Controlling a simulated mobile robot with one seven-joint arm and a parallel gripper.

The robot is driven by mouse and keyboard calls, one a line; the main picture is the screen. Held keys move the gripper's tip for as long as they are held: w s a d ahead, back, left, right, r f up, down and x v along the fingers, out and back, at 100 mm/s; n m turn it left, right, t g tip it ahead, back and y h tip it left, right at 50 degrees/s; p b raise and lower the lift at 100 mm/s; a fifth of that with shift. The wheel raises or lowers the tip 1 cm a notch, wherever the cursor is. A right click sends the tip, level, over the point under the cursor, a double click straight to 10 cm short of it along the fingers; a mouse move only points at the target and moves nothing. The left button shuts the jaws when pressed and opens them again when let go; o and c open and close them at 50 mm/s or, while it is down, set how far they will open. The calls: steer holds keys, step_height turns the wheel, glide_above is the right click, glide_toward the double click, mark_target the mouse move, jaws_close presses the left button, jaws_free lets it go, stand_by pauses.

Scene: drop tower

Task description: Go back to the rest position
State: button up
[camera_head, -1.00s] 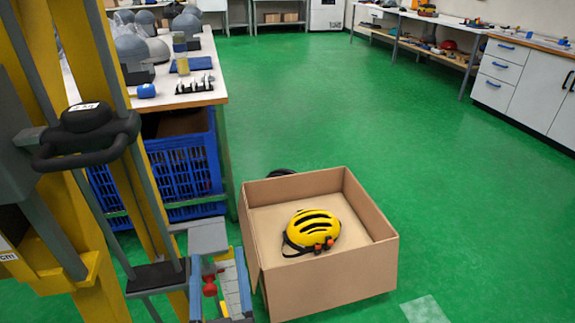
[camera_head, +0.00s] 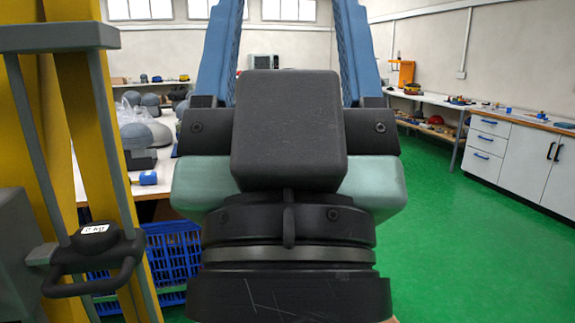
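My gripper (camera_head: 288,25) fills the middle of the head view, large and close, with its two blue fingers pointing up. The fingers stand wide apart, and the far wall shows through the gap. Their tips run out of the top of the picture. I see nothing between the visible parts of the fingers. The cardboard box and the yellow helmet are not visible now; my gripper and wrist cover the lower middle of the view.
A yellow frame (camera_head: 68,130) with a black handle (camera_head: 95,265) stands close at left. Behind it are a white table (camera_head: 150,180) with grey helmets and a blue crate (camera_head: 165,260). White drawers (camera_head: 490,150) and a workbench line the right. Green floor (camera_head: 470,260) is clear at right.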

step_height(320, 180, up, 23)
steer(key=p, duration=2.1)
steer(key=shift+r, duration=0.2)
steer(key=shift+c, duration=1.3)
